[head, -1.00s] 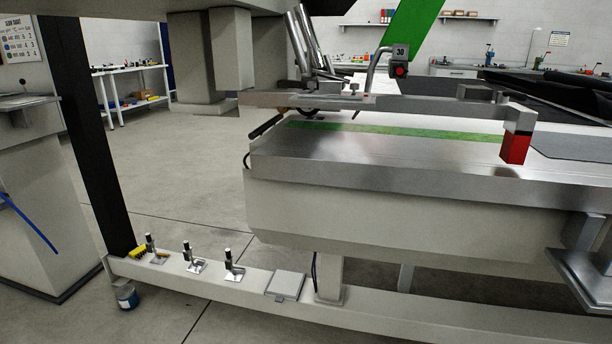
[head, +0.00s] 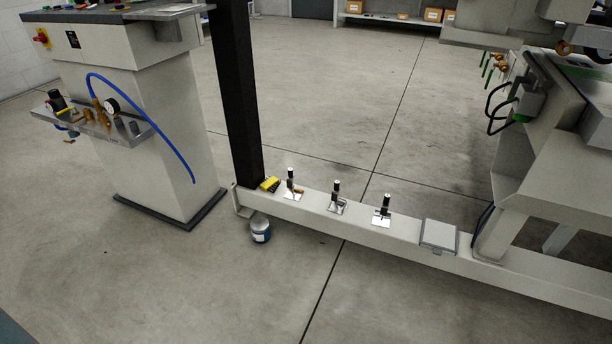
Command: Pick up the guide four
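Several small guides stand on a low beige beam in the head view. The left one (head: 291,184) has a dark upright post on a silver plate, with a small brown piece beside it. The middle one (head: 337,198) and the right one (head: 383,212) look much alike. I cannot tell which of these, if any, is guide four, as no numbers are readable. Neither of my grippers shows in the view.
A yellow and black item (head: 269,184) and a flat grey box (head: 439,236) also sit on the beam (head: 310,212). A blue can (head: 260,229) stands on the floor. A black post (head: 236,95) rises at the beam's left end, near a control cabinet (head: 160,130). Floor in front is open.

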